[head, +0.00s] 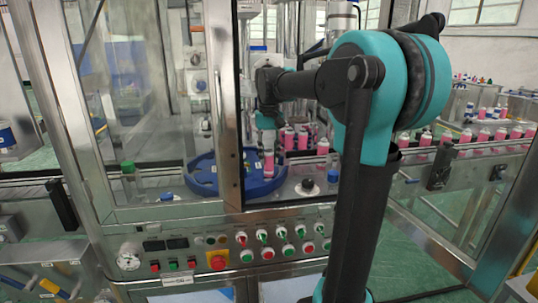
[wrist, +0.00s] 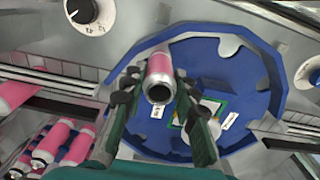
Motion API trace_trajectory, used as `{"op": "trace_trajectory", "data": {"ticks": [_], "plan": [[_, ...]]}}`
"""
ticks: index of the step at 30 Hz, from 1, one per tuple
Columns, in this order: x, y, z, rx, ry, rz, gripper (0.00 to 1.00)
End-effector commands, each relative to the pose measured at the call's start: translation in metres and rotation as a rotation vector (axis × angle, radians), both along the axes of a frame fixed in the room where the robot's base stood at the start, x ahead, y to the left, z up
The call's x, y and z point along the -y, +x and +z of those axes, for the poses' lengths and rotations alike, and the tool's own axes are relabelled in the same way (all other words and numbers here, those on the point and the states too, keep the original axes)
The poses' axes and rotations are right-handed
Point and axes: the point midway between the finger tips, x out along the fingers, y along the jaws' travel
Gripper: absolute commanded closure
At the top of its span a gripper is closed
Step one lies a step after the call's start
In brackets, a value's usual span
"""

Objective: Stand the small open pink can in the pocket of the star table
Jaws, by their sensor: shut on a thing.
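The small open pink can (wrist: 158,64) is between the two fingers of my gripper (wrist: 160,80), which is shut on it. Its dark open mouth faces the wrist camera and its silver neck shows. In the head view the can (head: 268,163) hangs upright below my gripper (head: 267,146), over the right part of the star table. The star table (head: 205,178) is a blue disc with a raised rim; in the wrist view the blue disc (wrist: 250,90) shows notches along its edge. The can's base is hidden, so I cannot tell whether it touches the table.
Several pink cans (wrist: 62,140) stand at lower left in the wrist view. A cabinet post (head: 225,110) stands close left of my gripper. A black knob (head: 307,186) is at the right.

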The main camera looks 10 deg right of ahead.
Motion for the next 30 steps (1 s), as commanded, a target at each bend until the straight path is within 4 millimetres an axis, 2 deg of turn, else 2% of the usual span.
{"op": "trace_trajectory", "data": {"ticks": [15, 30], "plan": [[0.0, 0.0, -0.018, 0.0, 0.0, 0.0, 0.91], [0.0, 0.0, -0.022, 0.0, 0.0, 0.0, 0.91]]}}
